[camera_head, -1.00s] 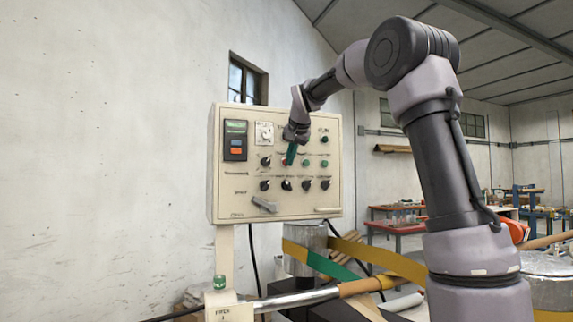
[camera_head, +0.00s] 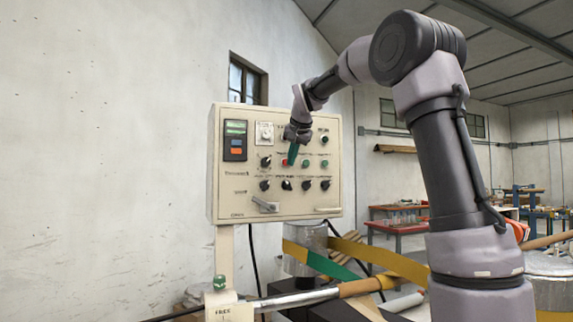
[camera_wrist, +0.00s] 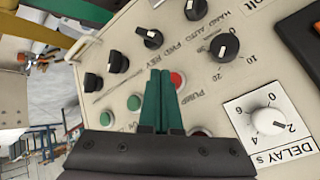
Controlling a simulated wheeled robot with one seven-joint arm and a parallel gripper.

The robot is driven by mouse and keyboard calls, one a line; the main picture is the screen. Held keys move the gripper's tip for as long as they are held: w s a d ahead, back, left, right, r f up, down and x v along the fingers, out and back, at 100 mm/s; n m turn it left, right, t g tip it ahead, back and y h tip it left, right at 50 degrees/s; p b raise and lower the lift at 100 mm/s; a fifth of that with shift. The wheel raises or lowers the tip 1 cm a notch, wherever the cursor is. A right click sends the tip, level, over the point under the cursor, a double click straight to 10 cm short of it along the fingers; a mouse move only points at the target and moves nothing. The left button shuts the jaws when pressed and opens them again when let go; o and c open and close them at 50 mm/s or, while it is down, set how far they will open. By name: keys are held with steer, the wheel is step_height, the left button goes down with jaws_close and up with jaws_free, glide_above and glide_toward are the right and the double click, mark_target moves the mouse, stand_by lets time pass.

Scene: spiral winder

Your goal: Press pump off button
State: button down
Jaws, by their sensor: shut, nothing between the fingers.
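A red button (camera_wrist: 179,79) shows in the wrist view just beside my fingertips, partly covered by them. The word PUMP is printed between it and another, mostly hidden button (camera_wrist: 201,131). In the head view the red button (camera_head: 285,162) sits left of my fingers. My gripper (camera_wrist: 164,74) is shut, its green fingers together with nothing between them. In the head view my gripper (camera_head: 291,163) hangs in front of the middle of the cream control panel (camera_head: 232,205). I cannot tell whether the fingertips touch the panel.
Green buttons (camera_wrist: 134,102) lie left of my fingers in the wrist view, with black knobs (camera_wrist: 152,38) beyond them. A delay dial (camera_wrist: 268,121) is at the right. In the head view a handle (camera_head: 264,204) juts out low on the panel.

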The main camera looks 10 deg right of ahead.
steer(key=shift+s+d, duration=0.25)
steer(key=shift+s, duration=1)
steer(key=shift+s+d, duration=0.25)
steer(key=shift+s, duration=0.95)
steer(key=s+d+f, duration=0.1)
steer(key=s+f, duration=0.4)
steer(key=s, duration=0.6)
steer(key=s+d+f+n+g, duration=0.1)
steer(key=s+d+f, duration=0.1)
steer(key=s+f, duration=0.4)
steer(key=s+d+f+n+y, duration=0.1)
steer(key=s+f, duration=0.5)
steer(key=s, duration=1)
steer(key=shift+d+f+g, duration=0.25)
steer(key=shift+d+g, duration=0.05)
steer(key=shift+d, duration=0.3)
